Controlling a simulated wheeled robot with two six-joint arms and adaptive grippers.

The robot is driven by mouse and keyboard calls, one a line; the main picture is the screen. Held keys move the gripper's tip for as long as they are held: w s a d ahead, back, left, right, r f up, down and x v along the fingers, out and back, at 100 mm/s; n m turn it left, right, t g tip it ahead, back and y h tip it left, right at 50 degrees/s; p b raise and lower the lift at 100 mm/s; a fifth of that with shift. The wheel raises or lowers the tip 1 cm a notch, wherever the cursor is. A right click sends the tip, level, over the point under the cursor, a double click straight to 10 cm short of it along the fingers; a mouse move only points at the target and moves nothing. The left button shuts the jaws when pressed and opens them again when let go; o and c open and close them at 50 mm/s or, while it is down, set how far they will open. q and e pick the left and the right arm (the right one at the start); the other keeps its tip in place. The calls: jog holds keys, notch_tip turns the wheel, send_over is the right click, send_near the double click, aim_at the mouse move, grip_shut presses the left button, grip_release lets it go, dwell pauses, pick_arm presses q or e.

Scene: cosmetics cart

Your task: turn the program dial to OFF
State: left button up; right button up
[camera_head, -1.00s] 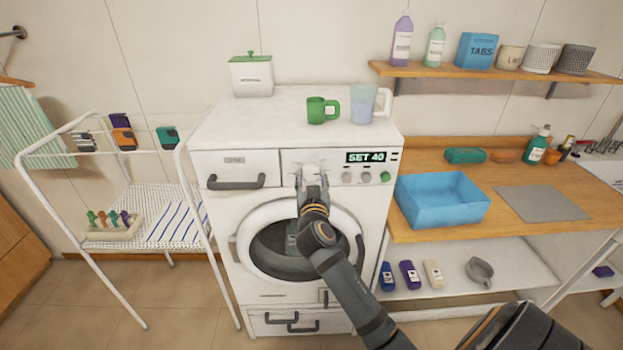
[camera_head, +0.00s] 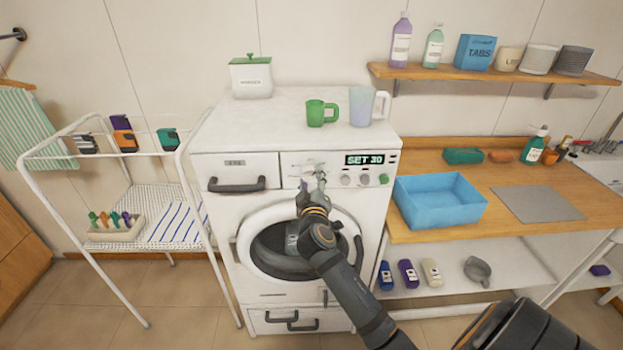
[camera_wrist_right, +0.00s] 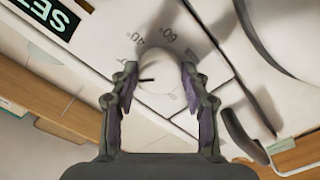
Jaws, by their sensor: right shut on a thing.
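The program dial (camera_wrist_right: 160,78) is a white round knob with a dark pointer line on the washing machine's front panel. In the right wrist view it sits between the fingers of my right gripper (camera_wrist_right: 158,85), which is shut on it. Marks reading 40° and 60° show around it. In the head view my right gripper (camera_head: 313,180) is at the panel and hides most of the dial. The display (camera_head: 371,159) beside it reads SET 30. The washing machine (camera_head: 290,225) is white with a round door. My left gripper is not in view.
Smaller knobs (camera_head: 346,180) and a green button (camera_head: 383,180) are right of the dial. A dark drawer handle (camera_head: 237,184) is to its left. A green mug (camera_head: 321,113) and a clear jug (camera_head: 368,106) stand on top.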

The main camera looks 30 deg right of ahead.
jog(key=n+p, duration=0.1)
jog(key=n, duration=0.3)
jog(key=shift+r+p, duration=0.2)
jog(key=shift+p, duration=0.2)
jog(key=shift+n+p, duration=0.6)
jog(key=shift+n, duration=1)
jog(key=o, duration=1.1)
jog(key=shift+f, duration=0.1)
jog(key=shift+o, duration=0.2)
